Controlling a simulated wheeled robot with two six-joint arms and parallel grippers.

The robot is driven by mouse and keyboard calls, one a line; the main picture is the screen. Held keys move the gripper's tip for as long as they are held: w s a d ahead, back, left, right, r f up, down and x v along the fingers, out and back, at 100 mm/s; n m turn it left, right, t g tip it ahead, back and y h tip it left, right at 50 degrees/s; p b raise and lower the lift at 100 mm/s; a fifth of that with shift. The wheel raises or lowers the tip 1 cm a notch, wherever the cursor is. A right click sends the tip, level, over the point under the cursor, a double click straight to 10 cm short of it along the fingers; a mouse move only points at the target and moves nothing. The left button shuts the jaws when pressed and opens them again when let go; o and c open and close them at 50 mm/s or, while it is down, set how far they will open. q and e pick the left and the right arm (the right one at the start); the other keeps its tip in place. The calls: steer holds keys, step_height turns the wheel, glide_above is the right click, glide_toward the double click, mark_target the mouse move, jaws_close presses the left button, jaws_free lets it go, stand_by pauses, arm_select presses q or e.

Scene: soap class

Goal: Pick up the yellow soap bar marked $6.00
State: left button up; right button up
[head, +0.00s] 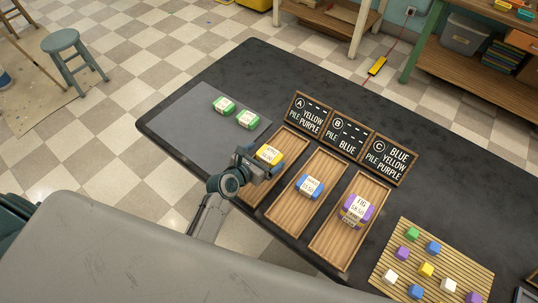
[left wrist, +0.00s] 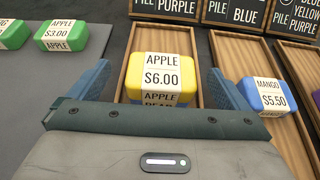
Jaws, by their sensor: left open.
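The yellow soap bar (head: 270,154) lies in the left wooden tray, under the sign for pile A. My right gripper is not in view.
A blue bar (head: 310,186) marked $5.50 lies in the middle tray; purple and yellow soap (head: 356,209) is piled in the right tray. Two green bars (head: 223,106) lie on the grey mat (head: 197,122). Chalkboard signs (head: 347,137) stand behind the trays. A slatted mat (head: 408,233) holds small cubes.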

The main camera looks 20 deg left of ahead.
mark_target(271, 153)
arm_select(q)
steer(key=x, duration=0.4)
steer(key=shift+d+f, duration=0.1)
steer(key=shift+f, duration=0.05)
steer(key=c, duration=1.1)
